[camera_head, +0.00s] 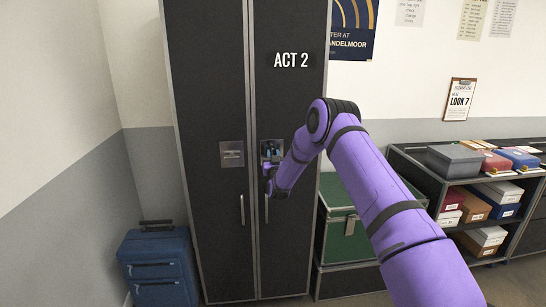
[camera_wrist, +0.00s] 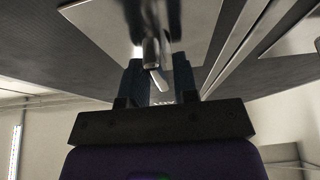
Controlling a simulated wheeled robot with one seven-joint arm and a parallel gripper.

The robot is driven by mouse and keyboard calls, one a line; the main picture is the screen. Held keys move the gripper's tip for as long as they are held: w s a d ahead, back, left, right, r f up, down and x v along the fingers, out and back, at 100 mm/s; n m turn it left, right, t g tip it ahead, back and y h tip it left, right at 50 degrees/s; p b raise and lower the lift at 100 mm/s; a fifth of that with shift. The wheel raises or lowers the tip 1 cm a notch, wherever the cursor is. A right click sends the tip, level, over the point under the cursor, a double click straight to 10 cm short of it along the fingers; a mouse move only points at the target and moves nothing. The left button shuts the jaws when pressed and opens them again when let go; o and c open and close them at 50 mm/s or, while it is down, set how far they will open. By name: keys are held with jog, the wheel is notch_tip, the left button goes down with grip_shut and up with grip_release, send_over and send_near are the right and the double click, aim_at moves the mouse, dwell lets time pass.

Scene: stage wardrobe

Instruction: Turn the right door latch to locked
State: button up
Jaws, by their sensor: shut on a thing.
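The right door latch is a small metal lever (camera_wrist: 152,50) on a square metal plate (camera_wrist: 95,20), fixed to the right dark cabinet door (camera_head: 283,100) below the "ACT 2" lettering. In the wrist view the lever lies between the two dark fingers of my gripper (camera_wrist: 158,76), which are shut on it. Its free end shows slightly slanted between them. In the head view my gripper (camera_head: 271,153) is in front of the right plate and covers most of the latch. I cannot tell which marked position the lever points to.
The left door (camera_head: 210,90) has a similar plate (camera_head: 232,154). Vertical handles (camera_head: 242,209) sit lower on both doors. A blue suitcase (camera_head: 157,262) stands at left. A green trunk (camera_head: 345,238) and a shelf with shoe boxes (camera_head: 455,162) stand at right.

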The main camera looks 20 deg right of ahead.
jog(key=shift+m, duration=0.5)
jog(key=m+h, duration=0.1)
jog(key=m, duration=0.1)
jog(key=m+g+h, duration=0.1)
jog(key=m, duration=0.2)
jog(key=shift+m+h, duration=0.3)
jog(key=shift+h, duration=0.1)
jog(key=m+g+h, duration=0.1)
jog(key=m, duration=0.2)
jog(key=m+g+h, duration=0.1)
jog(key=m, duration=0.2)
jog(key=shift+d+g, duration=0.15)
jog(key=shift+g, duration=0.15)
jog(key=m+g, duration=0.1)
jog(key=m, duration=0.1)
jog(key=m+g, duration=0.1)
jog(key=m, duration=0.2)
jog(key=shift+h, duration=0.3)
jog(key=m, duration=0.2)
jog(key=m+g, duration=0.1)
jog(key=m, duration=0.1)
jog(key=shift+f+m+g, duration=0.15)
jog(key=shift+m+g, duration=0.15)
jog(key=o, duration=0.6)
jog(key=shift+o, duration=0.2)
